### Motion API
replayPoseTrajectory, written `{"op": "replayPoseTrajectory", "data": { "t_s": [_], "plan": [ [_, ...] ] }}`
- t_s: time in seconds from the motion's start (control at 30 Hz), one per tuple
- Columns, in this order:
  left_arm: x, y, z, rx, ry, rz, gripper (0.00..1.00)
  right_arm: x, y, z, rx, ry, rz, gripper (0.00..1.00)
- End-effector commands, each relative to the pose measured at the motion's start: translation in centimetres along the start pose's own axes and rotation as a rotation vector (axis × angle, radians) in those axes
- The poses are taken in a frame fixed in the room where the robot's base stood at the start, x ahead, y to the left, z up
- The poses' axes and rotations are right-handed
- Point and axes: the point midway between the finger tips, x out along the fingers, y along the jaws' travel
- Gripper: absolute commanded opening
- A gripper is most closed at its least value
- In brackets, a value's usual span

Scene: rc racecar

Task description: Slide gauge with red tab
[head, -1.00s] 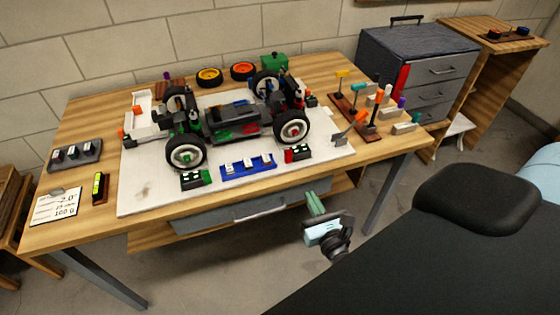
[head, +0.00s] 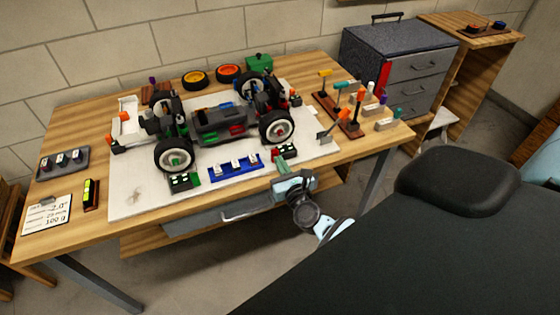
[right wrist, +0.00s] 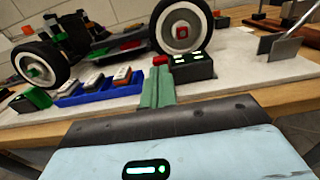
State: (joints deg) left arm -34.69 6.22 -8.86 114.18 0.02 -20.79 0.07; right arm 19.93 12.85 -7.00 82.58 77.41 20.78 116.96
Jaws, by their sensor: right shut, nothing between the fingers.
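The gauge with the red tab (right wrist: 192,66) is a small black block with lit green-white displays, on the front of the white board. Its red tab (right wrist: 160,60) is on its left side. In the head view this gauge (head: 287,150) is at the board's front edge, partly behind my right gripper. My right gripper (head: 281,163) is shut and empty, its green fingers pointing at the board. In the right wrist view the fingertips (right wrist: 158,74) are right in front of the red tab; I cannot tell whether they touch. My left gripper is not in view.
A similar gauge with a green tab (head: 184,182) and a blue tray (head: 232,169) stand to the left. The car (head: 217,122) is behind them. A wooden rack with upright tools (head: 340,112) stands to the right. A drawer (head: 215,219) is under the tabletop.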

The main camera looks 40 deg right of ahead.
Motion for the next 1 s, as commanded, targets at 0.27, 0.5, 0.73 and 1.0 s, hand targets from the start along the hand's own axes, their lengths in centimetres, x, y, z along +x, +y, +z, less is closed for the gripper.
{"op": "replayPoseTrajectory", "data": {
  "t_s": [0.27,0.5,0.73,1.0],
  "plan": [
    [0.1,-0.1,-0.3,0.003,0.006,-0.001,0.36,1.2,0.0,0.0,0.0,0.0,0.0,0.0],
    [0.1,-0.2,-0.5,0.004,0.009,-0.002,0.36,1.2,0.0,0.0,0.0,0.0,0.0,0.0],
    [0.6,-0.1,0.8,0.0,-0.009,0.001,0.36,3.1,-0.1,-0.5,0.0,0.003,-0.002,0.0],
    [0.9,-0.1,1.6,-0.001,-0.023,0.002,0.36,5.0,0.0,-0.2,0.0,0.002,-0.001,0.0]
  ]
}}
